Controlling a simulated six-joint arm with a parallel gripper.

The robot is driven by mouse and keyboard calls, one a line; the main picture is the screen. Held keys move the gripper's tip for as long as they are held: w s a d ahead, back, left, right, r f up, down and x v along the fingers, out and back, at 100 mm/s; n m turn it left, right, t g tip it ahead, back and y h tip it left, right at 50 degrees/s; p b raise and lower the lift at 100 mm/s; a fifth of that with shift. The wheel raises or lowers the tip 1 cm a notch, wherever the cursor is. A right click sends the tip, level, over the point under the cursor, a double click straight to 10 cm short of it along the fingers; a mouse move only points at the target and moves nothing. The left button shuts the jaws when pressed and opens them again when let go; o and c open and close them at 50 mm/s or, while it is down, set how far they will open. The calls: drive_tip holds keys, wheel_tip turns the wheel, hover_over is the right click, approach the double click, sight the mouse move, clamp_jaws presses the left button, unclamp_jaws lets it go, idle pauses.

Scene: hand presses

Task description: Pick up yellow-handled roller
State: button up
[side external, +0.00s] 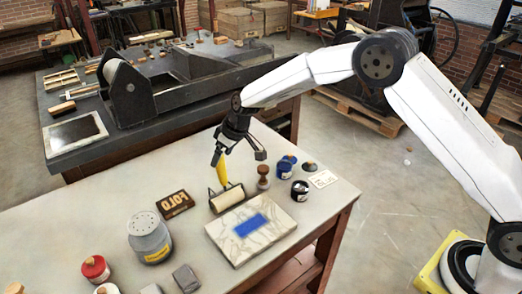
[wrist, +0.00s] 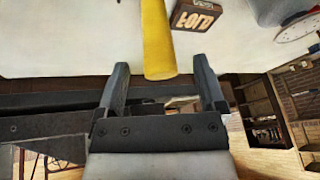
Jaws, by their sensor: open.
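The yellow-handled roller stands on the pale table in the side external view, its yellow handle (side external: 221,171) pointing up and its light roller drum (side external: 228,198) at the tabletop. My gripper (side external: 240,155) is above it, close to the top of the handle. In the wrist view the yellow handle (wrist: 156,40) comes down from the top edge, and its end lies between the two fingers of my open gripper (wrist: 160,80). A gap shows on each side of the handle. The drum is out of the wrist view.
A marble slab with a blue patch (side external: 280,222) lies just in front of the roller. A dark FOLD block (side external: 175,204) is to its left; a brown-knobbed stamp (side external: 263,178) and ink jars (side external: 300,190) are to its right. A grey canister (side external: 150,238) stands further left.

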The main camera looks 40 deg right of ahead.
sight(220, 177)
drive_tip(key=shift+x, duration=1.65)
drive_tip(key=shift+r, duration=0.1)
clamp_jaws()
drive_tip(key=shift+r, duration=0.15)
